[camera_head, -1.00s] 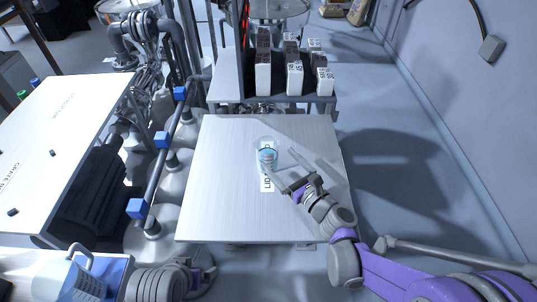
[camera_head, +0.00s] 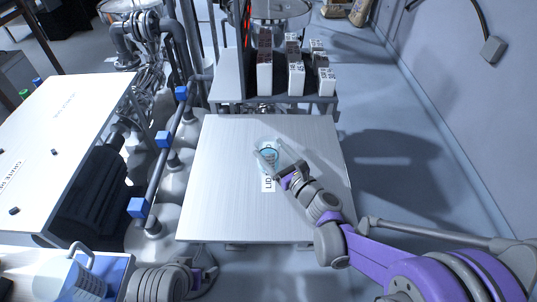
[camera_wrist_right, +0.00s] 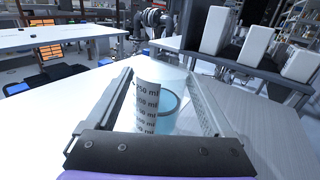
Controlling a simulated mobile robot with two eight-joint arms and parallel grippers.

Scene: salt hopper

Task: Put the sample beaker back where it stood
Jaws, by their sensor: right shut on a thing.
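The sample beaker (camera_head: 266,161) is a small clear cup with pale blue liquid, upright over the brushed metal table (camera_head: 215,205). It also shows in the right wrist view (camera_wrist_right: 155,100), with printed ml marks. My right gripper (camera_head: 268,158) is shut on it, one finger on each side; the fingers also show in the right wrist view (camera_wrist_right: 158,105). I cannot tell whether its base touches the tabletop. A white label (camera_head: 268,183) lies on the table just in front of it, partly covered. My left gripper (camera_head: 207,279) is low at the bottom edge, away from the beaker; its jaws are unclear.
A shelf with several white and dark boxes (camera_head: 295,78) stands behind the table. A pipe with blue blocks (camera_head: 163,139) runs along the left. The table around the beaker is clear.

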